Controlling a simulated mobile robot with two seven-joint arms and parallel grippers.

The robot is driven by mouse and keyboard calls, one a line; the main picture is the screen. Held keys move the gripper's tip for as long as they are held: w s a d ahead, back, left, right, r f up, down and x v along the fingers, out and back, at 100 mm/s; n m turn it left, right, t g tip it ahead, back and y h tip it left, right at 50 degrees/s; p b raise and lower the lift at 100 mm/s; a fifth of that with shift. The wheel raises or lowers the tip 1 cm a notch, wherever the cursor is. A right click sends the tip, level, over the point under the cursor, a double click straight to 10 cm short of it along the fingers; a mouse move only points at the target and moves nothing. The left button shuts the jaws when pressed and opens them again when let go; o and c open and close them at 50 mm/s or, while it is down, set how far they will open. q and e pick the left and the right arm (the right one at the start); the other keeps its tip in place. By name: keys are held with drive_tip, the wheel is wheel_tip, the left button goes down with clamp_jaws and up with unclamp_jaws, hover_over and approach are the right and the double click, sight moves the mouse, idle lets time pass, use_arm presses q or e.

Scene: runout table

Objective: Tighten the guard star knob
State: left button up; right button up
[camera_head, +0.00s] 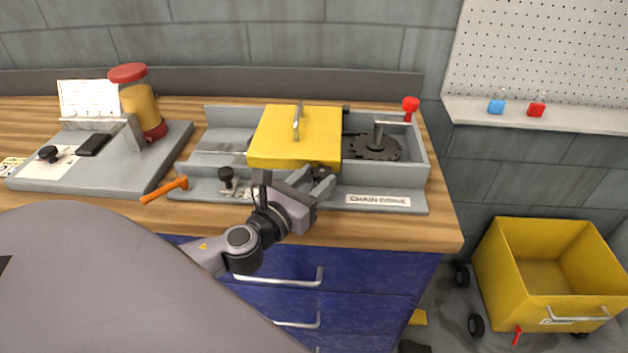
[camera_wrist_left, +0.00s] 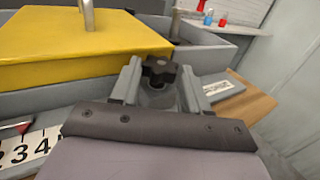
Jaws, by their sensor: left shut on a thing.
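The black guard star knob (camera_head: 321,173) is on the front of the grey chain drive housing, just below the right front corner of the yellow guard (camera_head: 290,137). My left gripper (camera_head: 318,186) reaches it from the front. In the left wrist view, the star knob (camera_wrist_left: 160,71) sits between the two grey fingers of the left gripper (camera_wrist_left: 161,82), which are shut on it. The yellow guard (camera_wrist_left: 70,45) lies flat beside it, with its metal handle upright. Part of the knob is hidden by the fingers in the head view. My right gripper is not in view.
A "CHAIN DRIVE" label (camera_head: 378,200) is on the housing's front ledge. A dark sprocket (camera_head: 372,147) lies exposed right of the guard. A smaller black knob (camera_head: 227,175) and an orange-handled tool (camera_head: 165,190) are to the left. A yellow cart (camera_head: 520,255) stands right of the bench.

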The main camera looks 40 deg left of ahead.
use_arm(q)
drive_tip(key=o, duration=1.1)
drive_tip(key=shift+c, duration=0.2)
drive_tip(key=shift+y, duration=0.3)
